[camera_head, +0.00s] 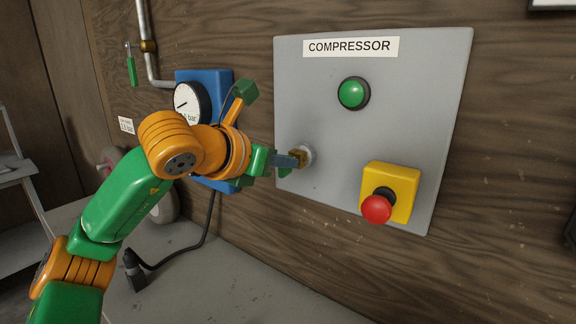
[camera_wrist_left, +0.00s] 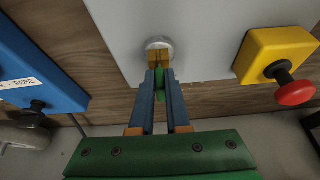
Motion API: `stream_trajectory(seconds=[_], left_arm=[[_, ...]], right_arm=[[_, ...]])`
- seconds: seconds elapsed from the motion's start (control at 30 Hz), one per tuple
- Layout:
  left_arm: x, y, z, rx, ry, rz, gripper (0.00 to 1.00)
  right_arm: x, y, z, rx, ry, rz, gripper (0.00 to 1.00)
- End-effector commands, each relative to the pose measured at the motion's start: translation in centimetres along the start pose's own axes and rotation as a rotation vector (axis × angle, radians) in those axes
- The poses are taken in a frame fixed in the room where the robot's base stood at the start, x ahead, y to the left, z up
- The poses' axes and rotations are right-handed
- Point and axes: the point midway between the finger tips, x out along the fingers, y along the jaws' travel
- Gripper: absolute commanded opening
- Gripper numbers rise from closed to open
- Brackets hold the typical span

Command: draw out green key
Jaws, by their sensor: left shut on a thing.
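The green key (camera_head: 285,172) is at the round silver lock (camera_head: 309,154) on the grey compressor panel. In the left wrist view the green key (camera_wrist_left: 160,88) shows between my finger tips, with a brass piece (camera_wrist_left: 158,62) between it and the lock (camera_wrist_left: 158,43). My left gripper (camera_head: 290,160) is shut on the key, in front of the lock. How deep the key sits is hidden by the fingers and brass piece. My right gripper is in neither view.
The grey panel (camera_head: 400,130) carries a green button (camera_head: 353,93) and a red mushroom button (camera_head: 377,208) on a yellow box, right of the lock. A blue gauge unit (camera_head: 215,82) is behind my left arm. A pipe (camera_head: 147,60) and green handle (camera_head: 131,70) are upper left.

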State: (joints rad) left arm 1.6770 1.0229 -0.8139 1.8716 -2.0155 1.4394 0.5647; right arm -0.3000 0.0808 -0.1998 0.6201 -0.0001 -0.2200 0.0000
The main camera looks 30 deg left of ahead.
Motion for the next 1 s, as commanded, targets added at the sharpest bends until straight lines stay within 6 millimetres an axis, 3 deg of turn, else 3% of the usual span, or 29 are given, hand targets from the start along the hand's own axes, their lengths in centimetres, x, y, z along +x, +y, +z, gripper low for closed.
stream_trajectory(seconds=[0.67, 1.0], left_arm=[[-1.2, 0.0, -0.7, 0.000, 0.001, 0.001, 0.00], [-3.3, 0.0, -1.8, 0.000, -0.001, 0.000, 0.00]], right_arm=[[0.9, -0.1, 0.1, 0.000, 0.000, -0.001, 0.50], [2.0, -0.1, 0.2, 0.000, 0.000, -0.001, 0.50]])
